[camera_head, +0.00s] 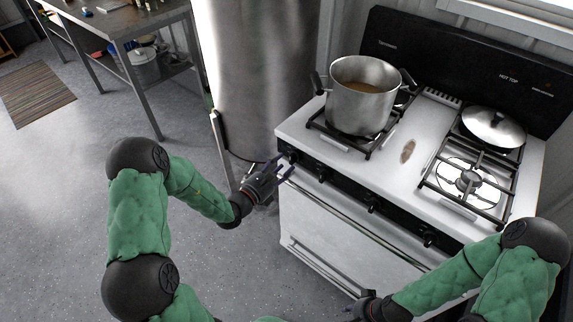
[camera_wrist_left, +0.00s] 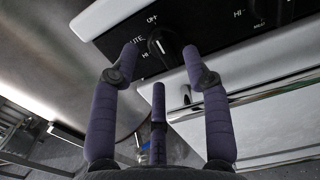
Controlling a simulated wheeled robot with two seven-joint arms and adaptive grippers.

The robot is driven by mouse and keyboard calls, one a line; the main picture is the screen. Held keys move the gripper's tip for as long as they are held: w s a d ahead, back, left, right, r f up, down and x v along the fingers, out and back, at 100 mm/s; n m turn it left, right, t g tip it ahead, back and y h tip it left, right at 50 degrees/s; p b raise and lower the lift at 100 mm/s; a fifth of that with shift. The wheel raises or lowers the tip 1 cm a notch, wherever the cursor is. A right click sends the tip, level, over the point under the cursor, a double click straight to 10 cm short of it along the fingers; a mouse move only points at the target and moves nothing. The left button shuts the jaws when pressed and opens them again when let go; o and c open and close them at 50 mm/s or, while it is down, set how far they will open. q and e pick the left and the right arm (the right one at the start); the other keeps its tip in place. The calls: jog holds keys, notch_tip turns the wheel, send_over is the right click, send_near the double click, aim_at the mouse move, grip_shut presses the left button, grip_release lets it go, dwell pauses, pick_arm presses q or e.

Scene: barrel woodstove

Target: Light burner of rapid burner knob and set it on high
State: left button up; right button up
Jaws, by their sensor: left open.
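A black stove knob (camera_wrist_left: 165,43) with a white pointer line shows in the left wrist view, with OFF, LITE and HI printed around it. The pointer appears to be toward OFF. In the head view the leftmost knob (camera_head: 292,157) is on the stove's front panel, partly behind my left fingers. My left gripper (camera_head: 284,168) is open, its purple fingers in front of this knob. In the wrist view the fingertips (camera_wrist_left: 160,62) spread on both sides of it, apparently short of gripping it. My right gripper (camera_head: 362,304) is low near the oven front, mostly hidden.
A steel pot (camera_head: 362,97) with brown liquid stands on the left burners. A lid or pan (camera_head: 494,127) sits on the back right burner; the front right burner (camera_head: 470,180) is bare. Several other knobs (camera_head: 371,202) line the panel. A metal cylinder (camera_head: 250,70) stands left of the stove.

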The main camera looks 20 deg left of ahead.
aim_at(293, 158)
pick_arm(q)
jog(key=shift+b+x, duration=0.35)
jog(key=shift+x, duration=1.1)
grip_shut()
jog(key=shift+r+n+p, duration=0.1)
jog(key=shift+n+p, duration=0.6)
jog(key=shift+p, duration=0.35)
jog(key=n+p, duration=0.5)
jog(key=shift+p, duration=0.35)
jog(key=shift+f+n+p, duration=0.2)
jog(key=shift+n+p, duration=0.7)
jog(key=shift+n, duration=0.2)
jog(key=shift+f+n+p, duration=0.15)
jog(key=shift+n+p, duration=0.75)
jog(key=shift+n, duration=0.2)
